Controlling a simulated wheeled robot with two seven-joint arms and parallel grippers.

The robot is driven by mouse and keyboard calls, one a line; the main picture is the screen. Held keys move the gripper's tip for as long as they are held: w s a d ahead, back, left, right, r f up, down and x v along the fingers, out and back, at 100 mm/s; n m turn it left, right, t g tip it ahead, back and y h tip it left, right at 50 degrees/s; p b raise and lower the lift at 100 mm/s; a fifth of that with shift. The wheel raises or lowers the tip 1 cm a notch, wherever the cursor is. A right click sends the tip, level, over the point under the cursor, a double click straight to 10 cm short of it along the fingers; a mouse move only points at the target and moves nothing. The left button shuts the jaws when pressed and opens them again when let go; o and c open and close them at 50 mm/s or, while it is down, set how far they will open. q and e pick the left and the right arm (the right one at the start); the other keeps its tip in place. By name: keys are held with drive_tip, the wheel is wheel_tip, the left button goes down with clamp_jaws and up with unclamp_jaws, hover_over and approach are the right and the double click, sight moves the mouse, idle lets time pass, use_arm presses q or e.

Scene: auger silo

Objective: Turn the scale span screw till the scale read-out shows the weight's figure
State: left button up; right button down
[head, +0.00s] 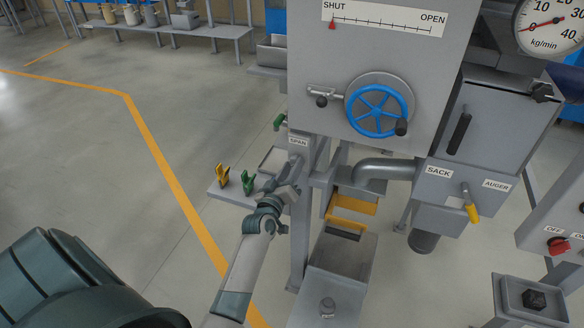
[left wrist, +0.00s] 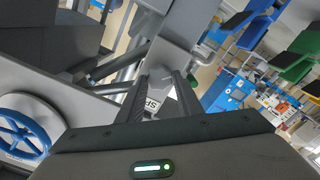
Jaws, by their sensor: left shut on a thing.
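The SPAN label (head: 299,142) is on a grey post left of the silo body. It also shows in the left wrist view (left wrist: 153,102), between my fingers. My left gripper (head: 296,168) is just below this label, at the post, shut on what seems to be the span screw. The screw itself is hidden by the fingers. In the left wrist view, the left gripper's two fingers (left wrist: 158,92) point at the post with a gap between them. I cannot make out the scale read-out or the weight in either view. My right gripper is not in view.
A small shelf (head: 232,192) with yellow (head: 222,175) and green (head: 248,181) clips is left of my left gripper. A blue handwheel (head: 379,107), a SACK outlet pipe (head: 388,169) and a grey bin (head: 340,262) are to the right. Open floor lies to the left.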

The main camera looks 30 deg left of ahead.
use_arm(q)
drive_tip(key=o, duration=1)
drive_tip(key=shift+o, duration=0.2)
drive_tip(key=shift+s, duration=0.1)
drive_tip(key=b+v, duration=0.5)
drive_tip(key=v, duration=1.2)
drive_tip(key=shift+s, duration=0.15)
drive_tip(key=shift+f, duration=0.15)
